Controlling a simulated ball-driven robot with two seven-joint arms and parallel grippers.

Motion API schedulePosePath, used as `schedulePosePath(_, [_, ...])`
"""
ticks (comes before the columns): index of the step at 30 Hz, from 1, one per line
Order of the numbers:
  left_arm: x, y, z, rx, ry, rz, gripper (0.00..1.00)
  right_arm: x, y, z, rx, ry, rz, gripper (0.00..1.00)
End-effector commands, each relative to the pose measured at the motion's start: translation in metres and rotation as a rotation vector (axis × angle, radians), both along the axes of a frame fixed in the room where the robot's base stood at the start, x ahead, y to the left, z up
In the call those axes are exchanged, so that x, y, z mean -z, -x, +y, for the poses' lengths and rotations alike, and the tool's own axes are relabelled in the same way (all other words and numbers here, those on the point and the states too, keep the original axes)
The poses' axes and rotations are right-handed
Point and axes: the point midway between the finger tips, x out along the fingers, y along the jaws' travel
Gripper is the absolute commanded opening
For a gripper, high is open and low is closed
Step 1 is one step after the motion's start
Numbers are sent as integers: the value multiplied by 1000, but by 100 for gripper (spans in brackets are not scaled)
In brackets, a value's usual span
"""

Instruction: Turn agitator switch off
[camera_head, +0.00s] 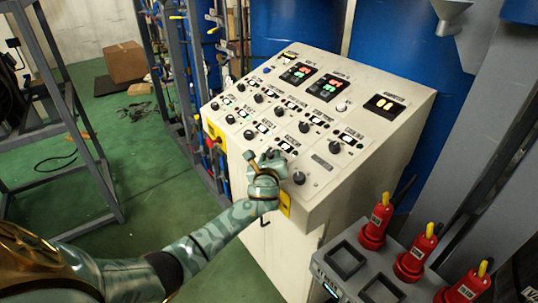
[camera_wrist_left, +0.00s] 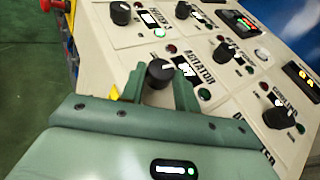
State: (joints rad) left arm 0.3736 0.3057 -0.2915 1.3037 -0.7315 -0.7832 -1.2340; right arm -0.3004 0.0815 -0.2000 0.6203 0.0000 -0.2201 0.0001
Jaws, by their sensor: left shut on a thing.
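The agitator switch is a black round knob (camera_wrist_left: 160,72) with a white pointer mark, beside the printed word AGITATOR in the left wrist view. A small lit display (camera_wrist_left: 184,65) sits next to it, with a dark red lamp (camera_wrist_left: 172,48) above and a green lamp (camera_wrist_left: 205,94) below. My left gripper (camera_wrist_left: 160,88) has a finger on each side of this knob and is shut on it. In the head view my left gripper (camera_head: 268,160) is at the front lower edge of the sloped panel and hides the knob. My right gripper is not in view.
The cream control panel (camera_head: 330,178) carries several similar black knobs close by, including one just right of my gripper (camera_head: 299,178). Red handheld devices (camera_head: 375,228) stand in a grey rack at lower right. A grey metal frame stands at left; green floor is open between.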

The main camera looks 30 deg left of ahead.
Motion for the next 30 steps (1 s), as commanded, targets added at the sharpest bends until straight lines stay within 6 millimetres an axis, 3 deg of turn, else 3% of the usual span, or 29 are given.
schedulePosePath(16, [-1,-1,0,-24,8,1,9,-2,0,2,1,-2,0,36])
schedulePosePath(17, [-1,-1,0,-24,8,1,37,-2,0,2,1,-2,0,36])
schedulePosePath(19, [-1,-1,0,-23,8,1,53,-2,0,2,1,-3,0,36])
schedulePosePath(30, [-1,5,-4,-22,8,3,53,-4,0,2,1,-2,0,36])
